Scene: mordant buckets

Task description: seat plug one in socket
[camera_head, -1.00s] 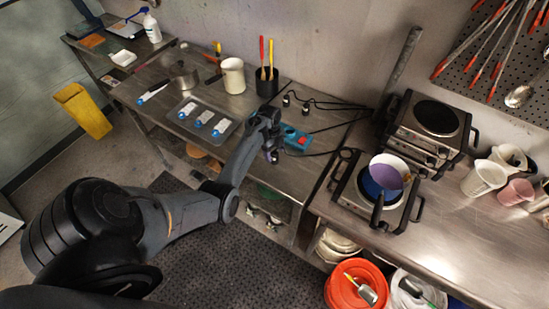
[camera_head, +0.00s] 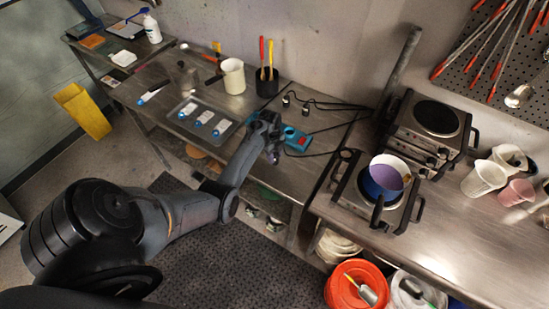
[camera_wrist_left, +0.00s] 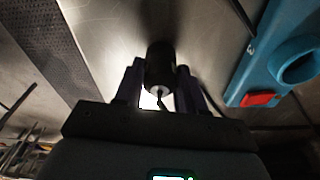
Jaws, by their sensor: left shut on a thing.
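My left gripper (camera_head: 272,155) is at the front edge of the left steel table, beside the teal socket block (camera_head: 297,140). In the left wrist view the gripper (camera_wrist_left: 160,85) is shut on a dark cylindrical plug (camera_wrist_left: 160,62), with a thin cord at its near end. The socket block (camera_wrist_left: 275,55), with a round opening and a red switch, lies to the right in that view. The plug is apart from the opening. Two other dark plugs (camera_head: 286,99) (camera_head: 305,109) stand behind the block. My right gripper is not in view.
Dark cords cross the table around the block. A tray with blue-marked items (camera_head: 202,119) lies left of my gripper. Hotplates (camera_head: 435,120) and a blue pot (camera_head: 384,180) stand to the right. A black tool cup (camera_head: 267,87) stands at the back.

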